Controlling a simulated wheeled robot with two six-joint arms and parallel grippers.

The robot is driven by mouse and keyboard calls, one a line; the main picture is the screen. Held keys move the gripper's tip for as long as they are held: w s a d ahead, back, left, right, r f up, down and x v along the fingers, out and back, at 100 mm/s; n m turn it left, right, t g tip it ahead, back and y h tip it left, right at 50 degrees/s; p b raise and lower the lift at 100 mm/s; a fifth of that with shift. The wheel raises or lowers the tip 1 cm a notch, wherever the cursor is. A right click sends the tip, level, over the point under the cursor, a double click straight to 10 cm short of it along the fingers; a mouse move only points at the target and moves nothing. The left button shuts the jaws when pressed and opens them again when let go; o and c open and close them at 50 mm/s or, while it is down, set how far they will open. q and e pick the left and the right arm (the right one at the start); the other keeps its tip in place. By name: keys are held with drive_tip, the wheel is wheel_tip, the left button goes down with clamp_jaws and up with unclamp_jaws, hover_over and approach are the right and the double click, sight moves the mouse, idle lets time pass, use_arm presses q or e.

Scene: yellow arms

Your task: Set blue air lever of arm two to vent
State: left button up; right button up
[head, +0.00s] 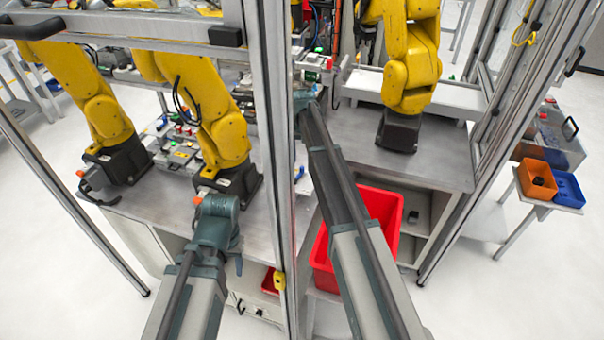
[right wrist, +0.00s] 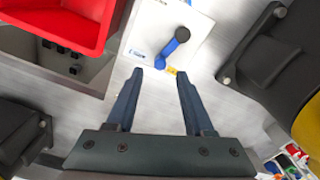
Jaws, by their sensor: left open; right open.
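In the right wrist view a blue lever (right wrist: 173,49) with a dark round pivot sits on a white panel (right wrist: 145,22). It slants down and left from the pivot. A blue label and a small yellow label lie near its free end. My right gripper (right wrist: 160,72) is open, its two fingertips on either side of the lever's free end and just short of it; contact cannot be told. In the head view my right gripper (head: 305,88) is partly hidden by the frame post. My left gripper (head: 217,212) is open at the table's near left, its fingers barely visible.
Yellow robot arms (head: 222,125) (head: 410,65) stand on both sides. A metal post (head: 275,130) rises between my arms. Bare tabletop (head: 345,130) lies right of it.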

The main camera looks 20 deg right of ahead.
sight(302, 167)
wheel_tip(302, 167, down, 5)
drive_tip(key=b, duration=0.3)
drive_tip(key=shift+b, duration=0.4)
drive_tip(key=shift+r, duration=0.1)
clamp_jaws()
